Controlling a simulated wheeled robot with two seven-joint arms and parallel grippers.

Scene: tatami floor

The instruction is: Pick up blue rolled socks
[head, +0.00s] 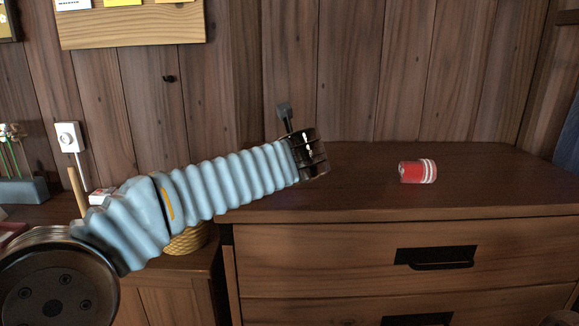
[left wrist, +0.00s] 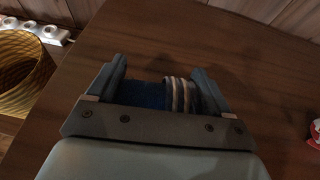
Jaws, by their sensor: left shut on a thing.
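The blue rolled socks (left wrist: 146,94), dark blue with pale stripes at one end, lie between the two fingers of my left gripper (left wrist: 163,82) in the left wrist view. The gripper is shut on them, with a finger at each end of the roll. In the head view my left gripper (head: 285,110) is over the left part of the dresser top, mostly hidden behind my own wrist, and the blue socks are hidden there. How far they are from the wood is hard to tell.
Red rolled socks with white stripes (head: 411,172) lie on the dresser top (head: 480,185) to the right. A woven basket (head: 188,240) stands on the lower surface at left, partly behind my arm. The dresser top between gripper and red socks is clear.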

